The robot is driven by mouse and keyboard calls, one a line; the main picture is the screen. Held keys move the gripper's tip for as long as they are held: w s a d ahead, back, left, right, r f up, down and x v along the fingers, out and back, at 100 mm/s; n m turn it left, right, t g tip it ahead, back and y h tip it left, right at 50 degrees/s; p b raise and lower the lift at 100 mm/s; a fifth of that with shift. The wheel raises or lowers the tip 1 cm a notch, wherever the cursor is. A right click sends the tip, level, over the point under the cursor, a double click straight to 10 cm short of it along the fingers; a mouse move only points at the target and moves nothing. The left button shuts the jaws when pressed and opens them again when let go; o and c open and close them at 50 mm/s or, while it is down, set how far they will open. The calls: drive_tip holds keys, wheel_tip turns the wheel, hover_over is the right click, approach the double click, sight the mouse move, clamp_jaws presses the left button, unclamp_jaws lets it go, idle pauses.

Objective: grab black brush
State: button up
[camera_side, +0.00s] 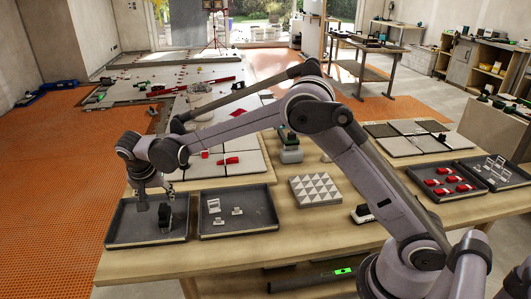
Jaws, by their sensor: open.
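A small black object that looks like the black brush (165,217) stands upright in the dark grey tray (120,238) at the left end of the wooden table. My gripper (153,202) points down over this tray, open, with its fingers close to the top of the brush. From this angle I cannot tell whether a finger touches it. The brush's far side is hidden.
A second grey tray (262,222) with small white pieces stands beside the first. A grey-and-white patterned block (315,189) lies mid-table. Trays at the right hold red pieces (447,187) and white racks (495,168). Bare wood (300,238) shows along the front.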

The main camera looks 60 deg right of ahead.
sight(165, 213)
drive_tip(key=shift+w+a+f, duration=0.1)
drive_tip(key=shift+w+f, duration=0.05)
drive_tip(key=shift+f, duration=0.25)
drive_tip(key=x, duration=1)
drive_tip(key=shift+w+f, duration=0.1)
drive_tip(key=shift+f, duration=0.15)
clamp_jaws()
